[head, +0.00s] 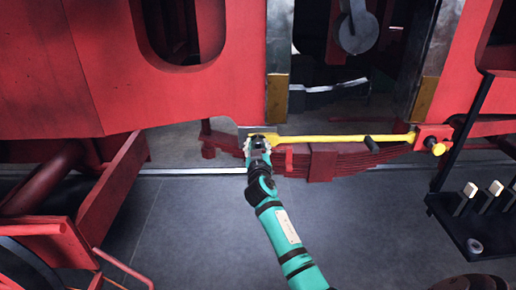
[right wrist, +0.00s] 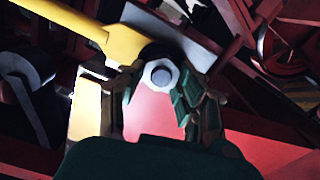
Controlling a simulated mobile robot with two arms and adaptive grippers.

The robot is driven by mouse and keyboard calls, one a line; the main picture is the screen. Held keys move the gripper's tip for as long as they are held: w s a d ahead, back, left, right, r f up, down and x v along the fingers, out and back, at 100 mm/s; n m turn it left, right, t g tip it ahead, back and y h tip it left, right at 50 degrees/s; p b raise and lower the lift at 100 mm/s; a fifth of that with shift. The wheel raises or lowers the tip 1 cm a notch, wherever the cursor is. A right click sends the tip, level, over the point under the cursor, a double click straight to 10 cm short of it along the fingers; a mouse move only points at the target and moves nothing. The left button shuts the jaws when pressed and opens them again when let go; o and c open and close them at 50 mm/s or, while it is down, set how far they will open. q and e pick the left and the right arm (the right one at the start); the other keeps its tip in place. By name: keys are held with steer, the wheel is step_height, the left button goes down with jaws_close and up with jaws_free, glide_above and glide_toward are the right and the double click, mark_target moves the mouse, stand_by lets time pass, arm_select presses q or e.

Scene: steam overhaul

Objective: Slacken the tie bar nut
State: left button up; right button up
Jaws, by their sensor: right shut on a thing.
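The yellow tie bar (head: 345,138) runs level across the lower frame in the head view. In the right wrist view its yellow end (right wrist: 75,25) comes in from the upper left. The pale tie bar nut (right wrist: 160,73) shows there on a dark round seat, with a grey plate behind it. My right gripper (head: 257,142) is at the bar's left end in the head view. In the wrist view the fingers of my right gripper (right wrist: 160,88) lie on both sides of the nut, shut on it. In the head view the gripper hides the nut. My left gripper is not in view.
Large red frame plates (head: 180,100) stand left and right. A red leaf spring (head: 330,163) sits just below the bar. A black tray (head: 475,235) stands at the right.

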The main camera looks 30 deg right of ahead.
steer(key=n, duration=0.3)
steer(key=shift+n, duration=0.3)
steer(key=n, duration=0.4)
steer(key=shift+a+n, duration=0.1)
steer(key=shift+n, duration=0.2)
steer(key=n, duration=0.6)
steer(key=shift+f, duration=0.15)
steer(key=n, duration=0.5)
steer(key=shift+f+p, duration=0.1)
steer(key=shift+p, duration=0.3)
steer(key=o, duration=1.1)
steer(key=shift+w, duration=0.1)
steer(key=shift+o, duration=0.2)
